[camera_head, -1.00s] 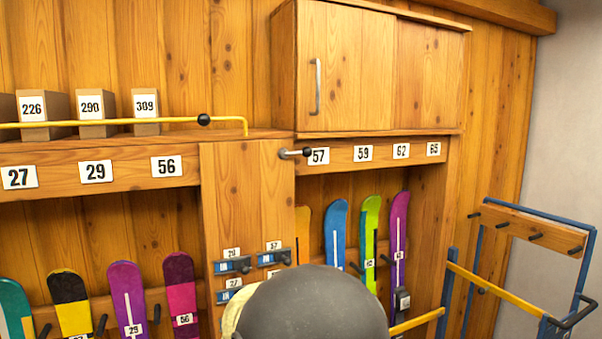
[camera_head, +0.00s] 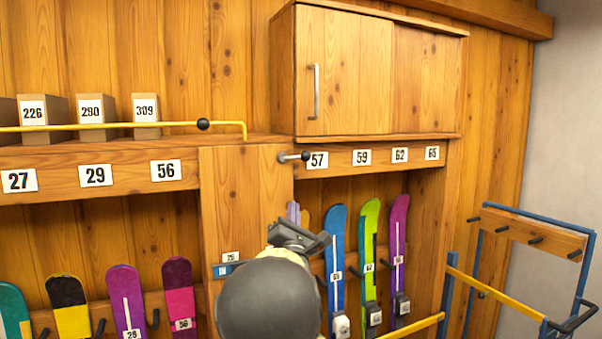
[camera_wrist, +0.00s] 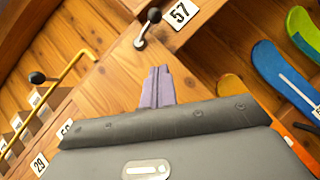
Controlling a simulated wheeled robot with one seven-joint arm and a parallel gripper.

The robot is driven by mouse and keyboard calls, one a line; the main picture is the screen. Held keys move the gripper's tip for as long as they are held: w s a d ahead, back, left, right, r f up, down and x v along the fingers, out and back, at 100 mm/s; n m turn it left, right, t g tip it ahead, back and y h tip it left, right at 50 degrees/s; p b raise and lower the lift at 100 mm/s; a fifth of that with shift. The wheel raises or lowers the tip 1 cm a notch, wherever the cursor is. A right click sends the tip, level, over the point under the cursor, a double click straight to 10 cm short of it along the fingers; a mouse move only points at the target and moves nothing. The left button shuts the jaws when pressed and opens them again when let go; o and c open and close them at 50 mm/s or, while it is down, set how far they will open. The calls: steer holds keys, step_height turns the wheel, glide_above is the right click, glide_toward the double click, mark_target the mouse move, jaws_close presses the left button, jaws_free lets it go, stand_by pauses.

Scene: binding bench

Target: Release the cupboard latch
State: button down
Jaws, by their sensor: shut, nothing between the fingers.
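The wooden cupboard (camera_head: 340,70) hangs on the wall at upper right, with its doors shut and an upright metal handle (camera_head: 315,92) on the left door. Below its left corner, a short metal lever with a black ball knob (camera_head: 294,156), seemingly the latch, points right. It also shows at the top of the wrist view (camera_wrist: 147,28). My gripper (camera_head: 293,213) is below this lever in the head view, apart from it. In the wrist view its fingers (camera_wrist: 158,86) are together and empty, pointing towards the lever. My wrist hides part of the post below.
A yellow bar with a black knob (camera_head: 203,124) runs before numbered boxes (camera_head: 90,110) at left. Skis (camera_head: 370,260) stand in the bays on both sides of the wooden post (camera_head: 243,195). A blue rack with yellow rails (camera_head: 500,290) stands at right.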

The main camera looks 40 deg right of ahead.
steer(key=shift+w+r, duration=0.1)
steer(key=p+x, duration=0.2)
steer(key=x, duration=0.2)
steer(key=s+r+p+x, duration=0.1)
steer(key=p+x, duration=0.2)
steer(key=x, duration=0.1)
steer(key=s+r+p+x, duration=0.1)
steer(key=p+x, duration=0.2)
steer(key=x, duration=0.1)
steer(key=shift+w+d+r, duration=0.1)
steer(key=shift+w+d, duration=0.15)
steer(key=shift+d, duration=0.25)
steer(key=shift+w+b, duration=0.1)
steer(key=shift+b, duration=0.25)
